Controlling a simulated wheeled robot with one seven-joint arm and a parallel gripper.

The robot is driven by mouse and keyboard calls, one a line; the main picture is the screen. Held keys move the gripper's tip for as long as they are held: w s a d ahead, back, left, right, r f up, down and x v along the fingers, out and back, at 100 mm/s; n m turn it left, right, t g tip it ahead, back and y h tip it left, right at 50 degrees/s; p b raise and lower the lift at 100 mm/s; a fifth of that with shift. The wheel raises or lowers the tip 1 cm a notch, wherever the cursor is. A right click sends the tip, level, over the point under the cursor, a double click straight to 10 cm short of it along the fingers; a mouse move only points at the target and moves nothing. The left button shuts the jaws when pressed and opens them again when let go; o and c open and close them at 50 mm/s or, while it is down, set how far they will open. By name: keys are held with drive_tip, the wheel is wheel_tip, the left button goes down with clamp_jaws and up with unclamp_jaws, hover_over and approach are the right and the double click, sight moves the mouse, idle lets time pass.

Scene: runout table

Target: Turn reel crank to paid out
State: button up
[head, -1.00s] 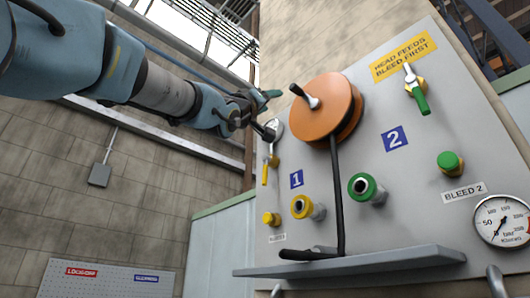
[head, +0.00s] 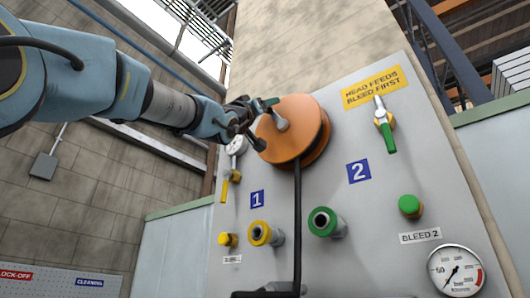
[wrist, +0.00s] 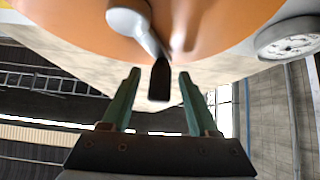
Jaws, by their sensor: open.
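The orange reel (head: 305,128) is mounted on the grey panel, with a black hose (head: 297,215) hanging from it. Its grey crank arm (head: 281,124) is on the reel's face; the arm also shows in the wrist view (wrist: 128,22). The black crank handle (wrist: 160,82) points out between the two green fingers of my gripper (wrist: 160,74). The fingers are open, with a visible gap on each side of the handle. In the head view my gripper (head: 264,122) is at the reel's left side and partly hides the handle. I see no paid-out mark.
Yellow (head: 262,233) and green (head: 324,222) couplings sit below the reel. A green-handled valve (head: 386,125) is to the right. Open space lies left of the panel.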

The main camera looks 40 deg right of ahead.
clamp_jaws()
idle(0.5)
idle(1.0)
